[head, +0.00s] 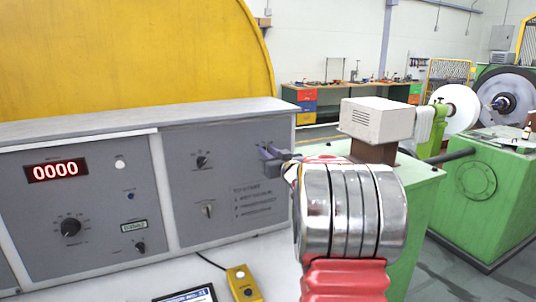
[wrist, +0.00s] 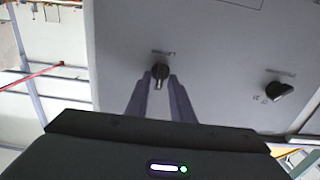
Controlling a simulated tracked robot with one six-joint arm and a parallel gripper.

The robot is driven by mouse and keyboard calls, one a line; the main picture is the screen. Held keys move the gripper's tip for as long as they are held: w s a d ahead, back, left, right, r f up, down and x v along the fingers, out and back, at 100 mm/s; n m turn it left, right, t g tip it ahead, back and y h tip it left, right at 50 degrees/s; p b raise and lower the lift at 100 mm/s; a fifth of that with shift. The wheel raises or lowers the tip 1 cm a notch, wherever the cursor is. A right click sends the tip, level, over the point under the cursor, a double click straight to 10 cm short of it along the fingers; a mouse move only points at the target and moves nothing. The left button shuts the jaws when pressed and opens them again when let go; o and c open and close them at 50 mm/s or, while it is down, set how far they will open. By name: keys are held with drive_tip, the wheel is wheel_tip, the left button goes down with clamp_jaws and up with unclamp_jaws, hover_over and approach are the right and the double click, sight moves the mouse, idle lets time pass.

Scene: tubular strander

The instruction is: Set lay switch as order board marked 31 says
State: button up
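A rotary switch with a dark knob (wrist: 160,72) sits on the grey panel in the wrist view; its label is too small to read. My gripper (wrist: 161,78) is open, with one finger on each side of this knob and visible gaps between. In the head view my gripper (head: 271,154) is at the upper right of the right-hand grey panel (head: 235,175), and the knob there is mostly hidden. A dark-framed board (head: 187,296) lies on the desk, cut off by the bottom edge; its text is not clearly readable.
Another black knob (wrist: 280,91) is to the right in the wrist view. The head view shows two more panel switches (head: 202,161) (head: 208,210), a red 0000 display (head: 56,171), a selector (head: 71,227) and a yellow button box (head: 243,283). A green machine housing (head: 425,200) stands right.

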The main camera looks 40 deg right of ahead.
clamp_jaws()
idle(0.3)
drive_tip(key=shift+a+n, duration=0.1)
drive_tip(key=shift+n, duration=0.3)
drive_tip(key=n, duration=0.8)
drive_tip(key=shift+w+a+f, duration=0.1)
drive_tip(key=shift+a+f, duration=0.1)
drive_tip(key=shift+a, duration=0.1)
drive_tip(key=shift+o, duration=0.9)
unclamp_jaws()
